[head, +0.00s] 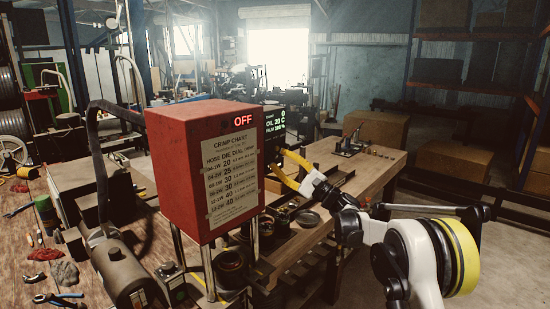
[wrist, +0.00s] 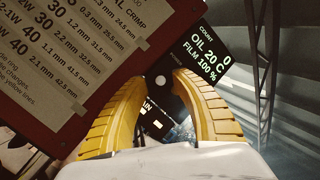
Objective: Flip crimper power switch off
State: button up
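The crimper (head: 185,165) is a red box with a paper crimp chart on its front. Red lit letters OFF (head: 242,120) show at its top edge. A black display (head: 274,122) on its right side reads count 0, oil 20 C, film 100 %; it also shows in the wrist view (wrist: 207,55). My gripper (head: 281,153) has its yellow fingertips at that right side, below the display. In the wrist view, the fingertips (wrist: 161,78) are apart, with a dark panel and a small pale round spot between them. Whether they touch it, and which part is the power switch, I cannot tell.
A wooden bench (head: 380,165) extends behind and right of the crimper, with dies and rings near its front. Pliers (head: 58,299) and rags lie on the left bench. Boxes on shelving (head: 450,165) stand at the right.

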jog(key=v, duration=1)
jog(key=shift+r, duration=0.1)
jog(key=s+a+f+n+g+h+b, duration=0.1)
jog(key=s+f+n+g+h+b, duration=0.2)
jog(key=s, duration=0.6)
jog(key=s+a+f+n+g+h+b, duration=0.1)
jog(key=s+f+n+h+b, duration=0.35)
jog(key=s, duration=0.45)
jog(key=s+d+f+n+h+b, duration=0.2)
jog(key=s+d+f+h+b, duration=0.2)
jog(key=s, duration=0.9)
jog(key=s+d+f+n+h+b, duration=0.2)
jog(key=s+d+f+h+b, duration=0.2)
jog(key=s+d+f+h, duration=0.4)
jog(key=s+d+f, duration=0.5)
jog(key=s+f, duration=0.1)
jog(key=f, duration=0.1)
jog(key=shift+d+n, duration=0.3)
jog(key=shift+n, duration=0.05)
jog(key=shift+s+h, duration=0.1)
jog(key=shift+h, duration=0.15)
